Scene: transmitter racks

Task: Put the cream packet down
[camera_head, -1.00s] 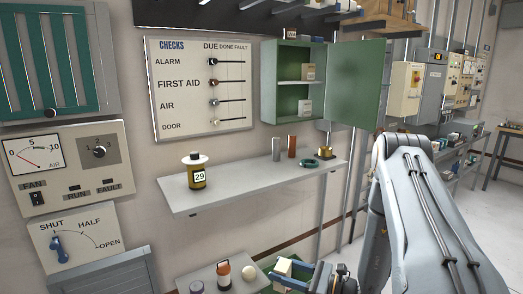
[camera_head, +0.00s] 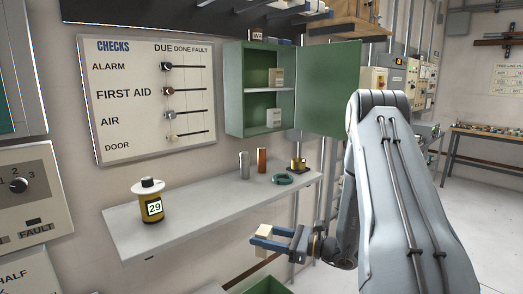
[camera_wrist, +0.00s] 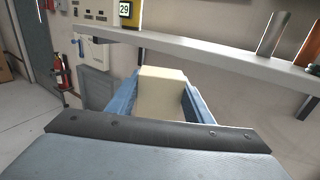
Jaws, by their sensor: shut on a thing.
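The cream packet (camera_wrist: 162,92) is a pale block held between the two blue fingers of my gripper (camera_wrist: 160,105) in the wrist view. In the head view the packet (camera_head: 264,232) shows at the tip of my gripper (camera_head: 268,240), in front of and below the front edge of the grey wall shelf (camera_head: 190,207). The gripper is shut on it, clear of the shelf. The packet's lower part is partly hidden by the fingers.
On the shelf stand a yellow jar marked 29 (camera_head: 150,202), a grey cylinder (camera_head: 244,165), an orange cylinder (camera_head: 262,160), a green ring (camera_head: 283,179) and a brass piece (camera_head: 298,164). An open green cabinet (camera_head: 234,100) holds small boxes. The shelf's middle is clear.

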